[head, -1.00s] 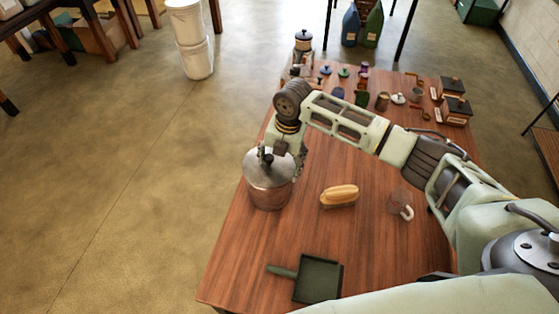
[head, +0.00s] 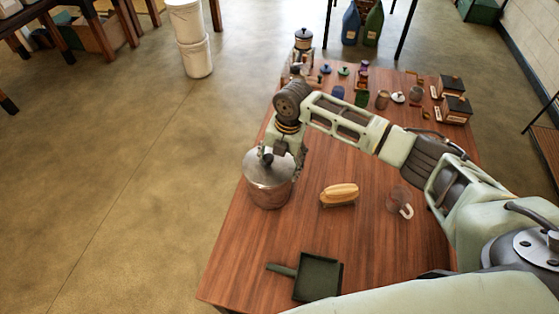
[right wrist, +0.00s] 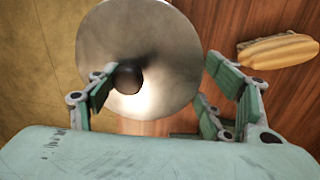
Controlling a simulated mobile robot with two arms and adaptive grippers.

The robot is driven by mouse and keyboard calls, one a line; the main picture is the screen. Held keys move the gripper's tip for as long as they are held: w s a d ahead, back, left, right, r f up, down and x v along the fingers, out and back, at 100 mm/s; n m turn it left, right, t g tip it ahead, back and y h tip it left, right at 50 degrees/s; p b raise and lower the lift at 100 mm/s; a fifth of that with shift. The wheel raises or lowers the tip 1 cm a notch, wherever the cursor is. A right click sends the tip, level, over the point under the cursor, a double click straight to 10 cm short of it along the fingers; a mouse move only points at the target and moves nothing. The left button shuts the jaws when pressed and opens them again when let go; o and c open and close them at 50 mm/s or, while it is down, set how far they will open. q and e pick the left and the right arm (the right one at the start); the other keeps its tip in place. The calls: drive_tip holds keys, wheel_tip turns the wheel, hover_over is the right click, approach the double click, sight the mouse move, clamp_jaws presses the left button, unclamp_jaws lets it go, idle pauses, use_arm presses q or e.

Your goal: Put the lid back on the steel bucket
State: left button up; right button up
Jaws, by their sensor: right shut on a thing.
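The steel bucket (head: 270,196) stands near the left edge of the wooden table. Its round grey lid (head: 262,172) lies over the bucket's mouth, about level; I cannot tell whether it touches the rim all round. My right gripper (head: 266,153) is above the lid, shut on its dark knob. In the right wrist view the lid (right wrist: 165,45) fills the upper middle and hides the bucket, and the knob (right wrist: 127,77) shows by the left finger. My left gripper is not in view.
A yellow brush (head: 340,193) lies right of the bucket. A clear mug (head: 398,201) stands farther right. A dark green dustpan (head: 318,276) lies near the front edge. Several small jars, lids and boxes crowd the table's far end. The table (head: 240,262) is bare in front of the bucket.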

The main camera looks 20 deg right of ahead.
drive_tip(key=o, duration=1.3)
drive_tip(key=shift+c, duration=0.2)
drive_tip(key=shift+o, duration=0.5)
drive_tip(key=shift+r+p, duration=2.35)
drive_tip(key=shift+r, duration=0.1)
drive_tip(key=shift+r+p, duration=0.55)
drive_tip(key=shift+r, duration=0.55)
clamp_jaws()
